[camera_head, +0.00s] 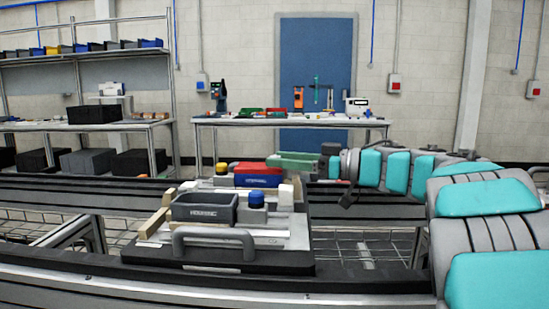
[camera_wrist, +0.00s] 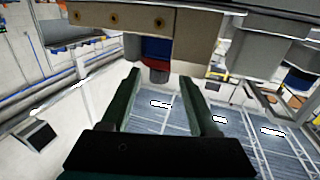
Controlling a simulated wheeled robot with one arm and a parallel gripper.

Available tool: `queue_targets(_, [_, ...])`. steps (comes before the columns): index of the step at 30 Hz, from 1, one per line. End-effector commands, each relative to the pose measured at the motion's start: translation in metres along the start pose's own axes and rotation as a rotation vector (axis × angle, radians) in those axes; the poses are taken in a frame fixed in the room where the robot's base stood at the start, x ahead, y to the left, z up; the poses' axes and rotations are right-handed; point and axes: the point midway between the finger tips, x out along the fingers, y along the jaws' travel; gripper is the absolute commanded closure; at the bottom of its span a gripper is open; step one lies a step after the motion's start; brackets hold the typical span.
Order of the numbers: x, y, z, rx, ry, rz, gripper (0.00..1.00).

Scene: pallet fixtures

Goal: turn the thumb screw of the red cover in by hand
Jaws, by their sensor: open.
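The red cover (camera_head: 252,167) lies on a blue body (camera_head: 256,181) on the far fixture in the head view. My gripper (camera_head: 275,160), with green fingers, reaches in from the right, close to the cover's right end. In the wrist view the two dark green fingers of my gripper (camera_wrist: 160,78) stand apart. Beyond and between their tips shows a small dark round part (camera_wrist: 158,75) under a red and blue piece (camera_wrist: 157,48). I cannot tell whether it is the thumb screw, or whether a finger touches it. No thumb screw can be made out in the head view.
A beige block (camera_wrist: 130,18) hangs over the fingers in the wrist view. A workbench (camera_head: 290,122) stands behind.

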Motion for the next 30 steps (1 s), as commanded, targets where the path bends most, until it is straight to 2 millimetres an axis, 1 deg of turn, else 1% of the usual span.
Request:
queue_targets(1, [0.007, -0.001, 0.0, 0.0, 0.0, -0.003, 0.39])
queue_targets(3, [0.014, 0.0, 0.0, 0.0, 0.0, -0.001, 0.39])
queue_targets(6, [0.019, 0.001, 0.0, -0.001, 0.001, 0.002, 0.39])
queue_targets(15, [0.021, 0.001, 0.0, -0.001, 0.001, 0.003, 0.39])
queue_targets(30, [0.021, 0.001, 0.0, -0.001, 0.001, 0.003, 0.95])
